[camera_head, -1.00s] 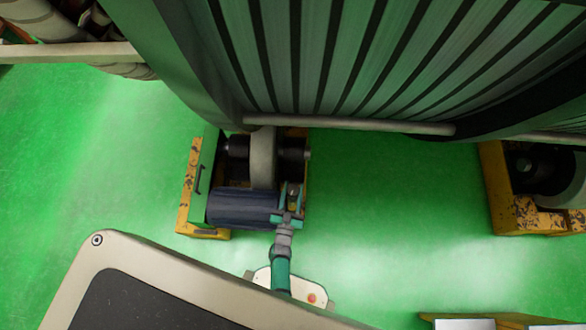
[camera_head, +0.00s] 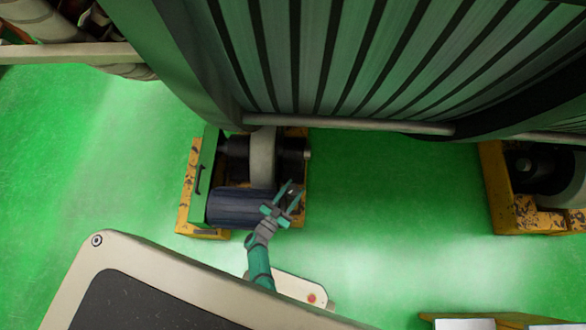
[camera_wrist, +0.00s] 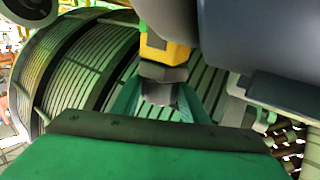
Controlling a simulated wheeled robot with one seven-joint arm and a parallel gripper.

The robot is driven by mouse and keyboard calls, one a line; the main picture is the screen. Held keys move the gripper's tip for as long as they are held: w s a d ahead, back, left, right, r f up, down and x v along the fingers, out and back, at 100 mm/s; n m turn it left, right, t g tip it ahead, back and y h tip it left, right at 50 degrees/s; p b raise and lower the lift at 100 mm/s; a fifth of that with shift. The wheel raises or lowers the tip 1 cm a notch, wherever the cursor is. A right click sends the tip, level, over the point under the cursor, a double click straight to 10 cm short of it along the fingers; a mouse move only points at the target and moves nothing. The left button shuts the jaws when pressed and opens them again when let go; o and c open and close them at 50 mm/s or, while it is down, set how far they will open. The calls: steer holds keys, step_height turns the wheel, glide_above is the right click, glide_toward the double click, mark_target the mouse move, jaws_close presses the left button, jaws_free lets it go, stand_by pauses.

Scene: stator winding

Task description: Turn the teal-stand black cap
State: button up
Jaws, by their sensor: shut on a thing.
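My gripper (camera_head: 286,197) is at the lower right of the yellow-framed roller stand, beside the right end of the dark blue-grey motor cylinder (camera_head: 240,208). Its two teal fingers point up and right in the head view. In the wrist view my gripper (camera_wrist: 160,100) has its teal fingers on either side of a small dark grey piece (camera_wrist: 160,92), which I take for the black cap; its shape is mostly hidden. A yellow block (camera_wrist: 165,50) is just beyond it. I cannot make out a separate teal stand.
A large ribbed green-grey drum (camera_head: 360,60) hangs over the stand and rests near a pale roller wheel (camera_head: 262,155). A second yellow stand (camera_head: 505,190) is at the right. The green floor (camera_head: 400,200) between the stands is clear.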

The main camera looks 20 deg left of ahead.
steer(key=shift+m+h, duration=0.5)
steer(key=shift+h, duration=0.3)
steer(key=o, duration=1)
steer(key=shift+o, duration=0.2)
steer(key=v, duration=1)
steer(key=shift+s+a+r, duration=0.15)
steer(key=shift+s+r, duration=0.05)
steer(key=shift+s, duration=0.2)
